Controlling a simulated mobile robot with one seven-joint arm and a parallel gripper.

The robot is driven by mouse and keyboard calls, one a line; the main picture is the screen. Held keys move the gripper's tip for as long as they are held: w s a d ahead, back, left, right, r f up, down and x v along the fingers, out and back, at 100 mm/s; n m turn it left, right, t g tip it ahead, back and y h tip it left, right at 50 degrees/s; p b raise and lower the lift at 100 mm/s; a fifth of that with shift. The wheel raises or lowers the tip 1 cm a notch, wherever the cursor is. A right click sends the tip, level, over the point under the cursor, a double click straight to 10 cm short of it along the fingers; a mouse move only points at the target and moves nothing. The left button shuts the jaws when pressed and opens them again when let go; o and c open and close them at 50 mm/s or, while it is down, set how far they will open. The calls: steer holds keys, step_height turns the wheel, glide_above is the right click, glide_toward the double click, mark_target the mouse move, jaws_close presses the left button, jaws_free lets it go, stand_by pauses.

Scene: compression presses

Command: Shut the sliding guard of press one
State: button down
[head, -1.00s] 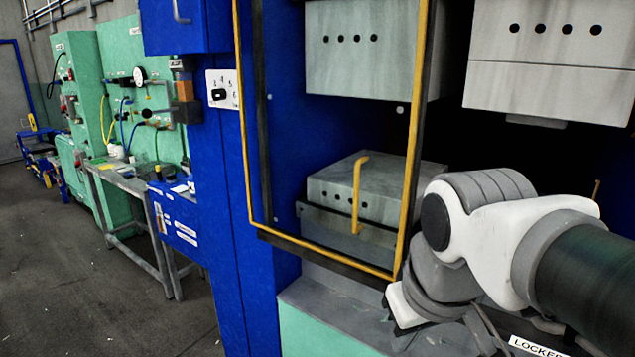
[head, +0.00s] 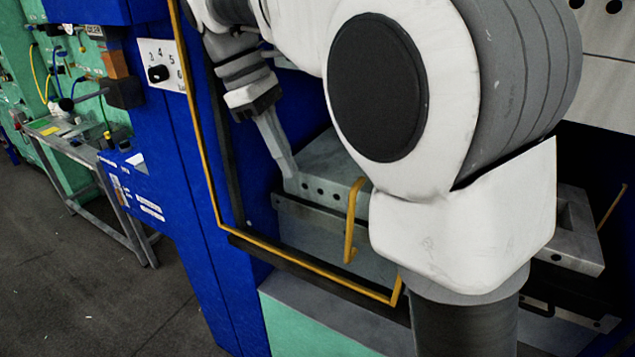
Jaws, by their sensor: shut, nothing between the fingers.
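The sliding guard (head: 206,155) is a yellow-edged frame across the left part of the blue press (head: 175,190). Its left and bottom bars show; my arm hides its upper right. A yellow C-shaped bar handle (head: 352,225) stands in front of the grey mould block (head: 322,190); what it is fixed to is unclear. My gripper (head: 291,172) is shut and empty, pointing down and right. Its tip appears beside the block's left end, left of the handle and apart from it. I cannot tell its depth from the guard. No press number is readable.
My arm fills the centre and top. Another grey block (head: 575,240) and a yellow bar (head: 612,205) show at the right. A dial panel (head: 162,65) is on the blue column at left. A grey side table (head: 60,130) stands farther left, with open floor before it.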

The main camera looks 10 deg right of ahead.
glide_toward(333, 214)
steer(key=s+a+f, duration=0.1)
steer(key=s+f, duration=0.3)
steer(key=s, duration=0.1)
steer(key=shift+s+d+f, duration=0.2)
steer(key=shift+d, duration=0.35)
steer(key=shift+s+d+f, duration=0.2)
steer(key=shift+s+d, duration=0.05)
steer(key=shift+d, duration=0.35)
steer(key=shift+s+d+f, duration=0.15)
steer(key=shift+s+d, duration=0.05)
steer(key=shift+d, duration=0.35)
steer(key=s+d, duration=1.3)
steer(key=d, duration=0.4)
steer(key=s+d, duration=1.4)
steer(key=d, duration=0.4)
steer(key=shift+s, duration=0.25)
steer(key=shift+d, duration=0.1)
steer(key=shift+w, duration=0.1)
